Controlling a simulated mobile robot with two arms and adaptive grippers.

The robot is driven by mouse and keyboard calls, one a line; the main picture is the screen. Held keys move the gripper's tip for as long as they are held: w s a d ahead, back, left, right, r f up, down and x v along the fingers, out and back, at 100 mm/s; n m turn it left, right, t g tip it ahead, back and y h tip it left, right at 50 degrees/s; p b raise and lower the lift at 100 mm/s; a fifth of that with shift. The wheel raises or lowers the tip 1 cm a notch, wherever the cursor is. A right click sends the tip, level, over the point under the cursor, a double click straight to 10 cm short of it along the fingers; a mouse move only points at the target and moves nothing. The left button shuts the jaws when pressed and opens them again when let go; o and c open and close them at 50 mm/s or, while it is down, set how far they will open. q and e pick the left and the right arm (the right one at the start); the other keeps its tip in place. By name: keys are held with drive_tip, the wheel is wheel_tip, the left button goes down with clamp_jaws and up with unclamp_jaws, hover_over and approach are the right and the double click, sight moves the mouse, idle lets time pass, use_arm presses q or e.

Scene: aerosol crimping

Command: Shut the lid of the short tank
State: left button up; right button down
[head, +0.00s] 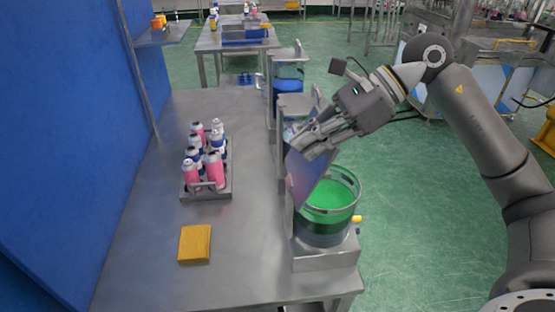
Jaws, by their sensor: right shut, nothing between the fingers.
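The short tank (326,222) is a clear round vessel with green contents, on a metal stand at the right edge of the table. Its lid (304,177) is raised and tilted steeply at the tank's left side, so the tank's mouth is open. My right gripper (298,143) is shut and empty, just above the upper part of the lid. It hides some of the lid's upper edge, and I cannot tell whether it touches the lid. My left gripper is not in view.
A metal rack (225,191) of several pink and blue aerosol cans stands on the table (150,245). A yellow block (194,243) lies in front of it. A blue wall (60,120) bounds the left. Another tank (289,85) stands behind. The table's middle is clear.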

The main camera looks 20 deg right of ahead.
drive_tip(key=shift+d+f, duration=0.25)
drive_tip(key=shift+f, duration=0.25)
drive_tip(key=shift+w+d+r+p, duration=0.15)
drive_tip(key=shift+r+p, duration=0.15)
drive_tip(key=shift+r, duration=0.35)
drive_tip(key=r, duration=0.1)
drive_tip(key=d+r+p, duration=0.1)
drive_tip(key=d+r, duration=0.1)
drive_tip(key=shift+r+p, duration=0.4)
drive_tip(key=shift+s+d+r, duration=0.25)
drive_tip(key=shift+r, duration=0.05)
drive_tip(key=shift+a, duration=0.1)
